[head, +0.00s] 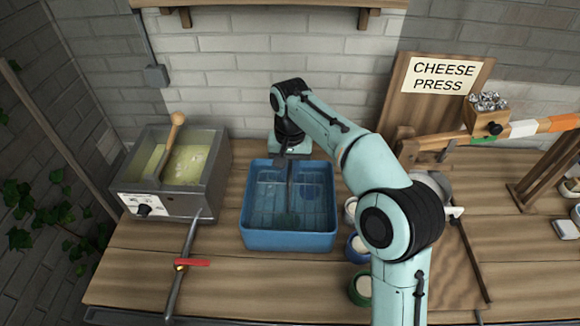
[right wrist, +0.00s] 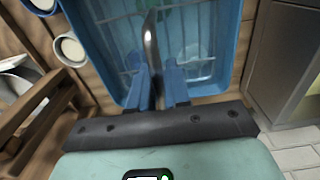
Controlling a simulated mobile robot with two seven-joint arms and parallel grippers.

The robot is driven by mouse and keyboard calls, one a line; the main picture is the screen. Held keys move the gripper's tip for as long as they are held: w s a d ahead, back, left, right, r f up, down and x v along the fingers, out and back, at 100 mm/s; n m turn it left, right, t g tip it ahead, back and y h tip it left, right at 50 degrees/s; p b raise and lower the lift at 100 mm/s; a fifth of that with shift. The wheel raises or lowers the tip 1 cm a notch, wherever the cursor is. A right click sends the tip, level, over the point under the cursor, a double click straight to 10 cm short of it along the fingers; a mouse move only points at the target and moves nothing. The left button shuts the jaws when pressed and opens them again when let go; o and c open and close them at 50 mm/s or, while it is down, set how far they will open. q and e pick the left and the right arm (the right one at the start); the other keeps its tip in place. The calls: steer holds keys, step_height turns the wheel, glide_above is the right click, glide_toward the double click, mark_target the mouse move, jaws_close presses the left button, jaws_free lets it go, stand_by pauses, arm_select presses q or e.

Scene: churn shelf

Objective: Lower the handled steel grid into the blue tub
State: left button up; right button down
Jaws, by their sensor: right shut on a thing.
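The blue tub (head: 322,240) stands on the wooden bench and also shows in the right wrist view (right wrist: 237,22). The steel grid (head: 308,206) shows as thin pale wires within the tub's outline. Its wires also show in the right wrist view (right wrist: 203,66), on both sides of my fingers. Its upright handle (right wrist: 151,42) rises between my fingers. My right gripper (right wrist: 160,88) is shut on this handle, over the back of the tub in the head view (head: 290,157). I cannot tell whether the grid touches the tub's floor. My left gripper is out of view.
A steel vat (head: 205,190) with a wooden-handled tool stands left of the tub, with a red-levered pipe (head: 190,263) in front. Small pots (head: 359,287) stand close on the right. A cheese press (head: 435,105) stands farther right.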

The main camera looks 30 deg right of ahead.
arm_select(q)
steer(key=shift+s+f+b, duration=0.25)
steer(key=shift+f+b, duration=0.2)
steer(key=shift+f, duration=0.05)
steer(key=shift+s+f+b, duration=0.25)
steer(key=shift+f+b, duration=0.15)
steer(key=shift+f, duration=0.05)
arm_select(e)
steer(key=shift+f, duration=1.9)
steer(key=c, duration=1)
jaws_free()
step_height(320, 180, up, 13)
steer(key=p, duration=0.4)
steer(key=shift+r, duration=0.2)
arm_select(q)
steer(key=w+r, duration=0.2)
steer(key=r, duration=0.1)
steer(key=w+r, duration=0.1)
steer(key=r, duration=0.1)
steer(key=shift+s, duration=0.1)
